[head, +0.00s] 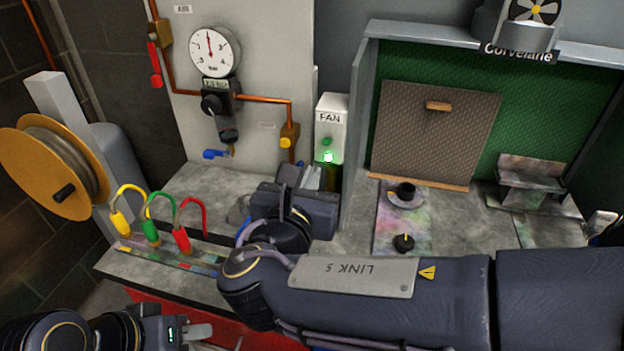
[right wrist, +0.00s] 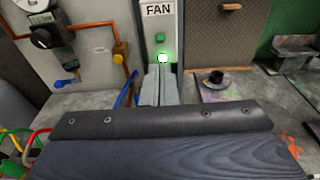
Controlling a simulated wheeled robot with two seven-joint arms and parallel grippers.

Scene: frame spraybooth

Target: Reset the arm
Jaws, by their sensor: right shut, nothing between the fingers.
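My right arm reaches in from the right across the front of the bench in the head view. Its gripper (head: 310,178) is shut and empty, pointing toward the fan box (head: 331,128). In the right wrist view the closed fingers (right wrist: 158,84) stand just below the lit green button of the fan box (right wrist: 159,25); I cannot tell whether they touch it. The lower button glows bright green and the upper one is dull green. My left gripper (head: 197,332) is low at the left front, by the red front of the bench; its finger gap cannot be made out.
A spray booth (head: 430,195) with a leaning brown panel (head: 437,130) stands right of the fan box. A gauge (head: 213,52) and copper pipes are on the wall panel. Yellow, green and red hoses (head: 183,240) and a hose reel (head: 38,178) are at left.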

